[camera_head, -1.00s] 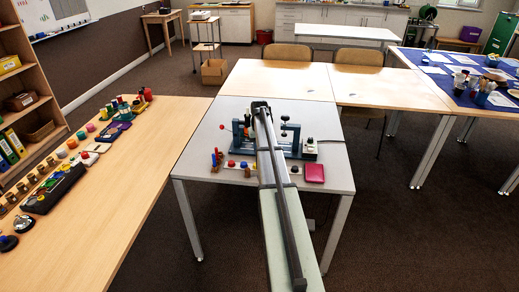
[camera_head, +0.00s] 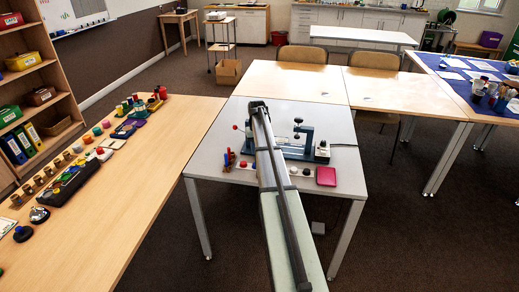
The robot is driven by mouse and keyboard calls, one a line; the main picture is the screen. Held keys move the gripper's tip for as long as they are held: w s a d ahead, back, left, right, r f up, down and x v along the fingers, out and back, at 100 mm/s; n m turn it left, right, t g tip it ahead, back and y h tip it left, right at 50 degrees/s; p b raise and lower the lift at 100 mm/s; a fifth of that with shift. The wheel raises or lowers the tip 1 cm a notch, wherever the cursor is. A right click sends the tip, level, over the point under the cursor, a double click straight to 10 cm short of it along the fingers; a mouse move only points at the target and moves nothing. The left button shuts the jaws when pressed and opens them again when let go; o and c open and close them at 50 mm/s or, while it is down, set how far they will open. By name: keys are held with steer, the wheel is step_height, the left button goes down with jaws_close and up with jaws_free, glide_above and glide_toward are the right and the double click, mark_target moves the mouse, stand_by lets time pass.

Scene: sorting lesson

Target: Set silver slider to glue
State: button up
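A dark blue-grey device (camera_head: 296,153) stands on the grey table, with an upright screw post (camera_head: 298,131) and a small black-and-white box (camera_head: 321,151) at its right end. A red-tipped lever (camera_head: 236,127) sticks out on its left. I cannot make out a silver slider or a "glue" label; they are too small or hidden behind my arm. My arm stretches away over the table and covers the device's left part. My gripper (camera_head: 257,104) is at the arm's far end, above the device's left side. Its fingers cannot be made out.
A red pad (camera_head: 326,176), round knobs (camera_head: 293,170) and coloured pegs (camera_head: 229,158) sit near the grey table's front. A wooden table (camera_head: 160,170) with many small objects is at left. Bare wooden tables (camera_head: 290,80) stand behind; a blue-covered table (camera_head: 462,80) is at right.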

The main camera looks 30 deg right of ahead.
steer(key=o, duration=0.5)
steer(key=shift+w+a, duration=0.1)
steer(key=shift+c, duration=0.2)
step_height(320, 180, up, 14)
steer(key=shift+a+f, duration=0.1)
steer(key=shift+f, duration=0.1)
stand_by(0.6)
